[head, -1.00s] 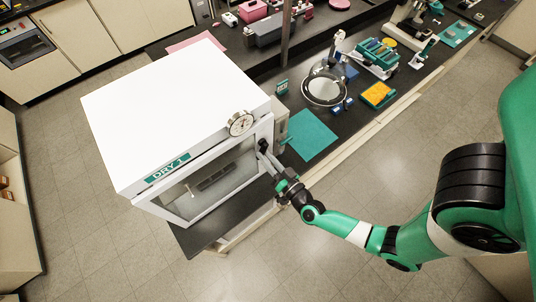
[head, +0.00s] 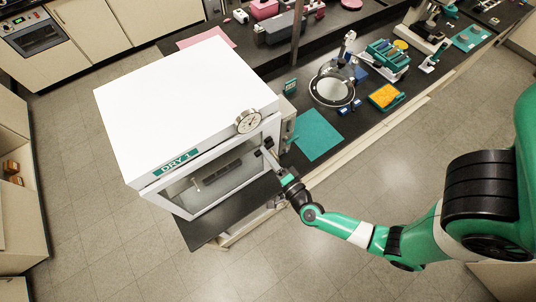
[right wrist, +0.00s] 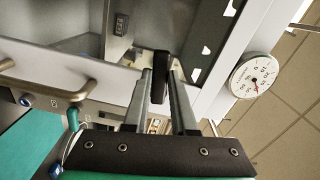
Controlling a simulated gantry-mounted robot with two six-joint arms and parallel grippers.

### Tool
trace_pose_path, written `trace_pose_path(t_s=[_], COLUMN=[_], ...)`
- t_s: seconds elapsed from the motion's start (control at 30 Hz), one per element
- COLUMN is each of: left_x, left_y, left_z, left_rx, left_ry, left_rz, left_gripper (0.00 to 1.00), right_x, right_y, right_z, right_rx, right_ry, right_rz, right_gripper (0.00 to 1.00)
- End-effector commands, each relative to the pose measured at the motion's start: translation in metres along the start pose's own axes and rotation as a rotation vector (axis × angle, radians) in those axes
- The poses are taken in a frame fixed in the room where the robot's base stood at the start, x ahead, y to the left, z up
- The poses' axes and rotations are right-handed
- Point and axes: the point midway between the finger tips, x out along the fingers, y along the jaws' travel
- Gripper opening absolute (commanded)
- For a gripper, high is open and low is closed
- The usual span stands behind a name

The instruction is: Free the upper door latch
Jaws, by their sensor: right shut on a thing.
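The white drying oven labelled DRY 1 (head: 190,110) stands on the black bench, with its glass-fronted door (head: 215,178) on the front. The upper latch is a small black piece at the door's upper right corner, below the round dial. In the right wrist view the black latch (right wrist: 161,68) stands upright between the two grey fingers. My right gripper (head: 269,155) is shut on this latch, and its fingers (right wrist: 159,90) reach to both sides of it. How far the latch is turned is hard to tell. My left gripper is not in view.
The round dial (head: 249,122) sits on the oven's top front edge, close to the gripper. A teal mat (head: 318,135) lies on the bench to the right, with a round glass plate (head: 331,91) behind it. The floor in front of the bench is free.

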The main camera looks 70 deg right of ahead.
Motion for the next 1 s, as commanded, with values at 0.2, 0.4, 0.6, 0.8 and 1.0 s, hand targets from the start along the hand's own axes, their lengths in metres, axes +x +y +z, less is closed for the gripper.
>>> trace_pose_path(t_s=[0.2, 0.4, 0.6, 0.8, 1.0], left_x=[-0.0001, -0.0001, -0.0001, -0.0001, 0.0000], left_y=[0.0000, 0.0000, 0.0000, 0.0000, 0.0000], left_z=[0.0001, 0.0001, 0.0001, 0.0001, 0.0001], left_rx=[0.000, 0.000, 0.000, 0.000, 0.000], left_ry=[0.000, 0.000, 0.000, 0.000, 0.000], left_rz=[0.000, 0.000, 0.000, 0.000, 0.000], left_gripper=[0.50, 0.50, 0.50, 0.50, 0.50], right_x=[-0.0001, -0.0001, 0.0000, 0.0000, 0.0000], right_y=[-0.0039, -0.0057, -0.0064, -0.0066, -0.0068], right_z=[-0.0001, -0.0004, -0.0006, -0.0007, -0.0007], right_rx=[0.125, 0.188, 0.207, 0.208, 0.207], right_ry=[-0.001, -0.001, -0.001, 0.000, 0.000], right_rz=[0.001, 0.002, 0.001, 0.001, 0.001], right_gripper=[0.00, 0.00, 0.00, 0.00, 0.39])
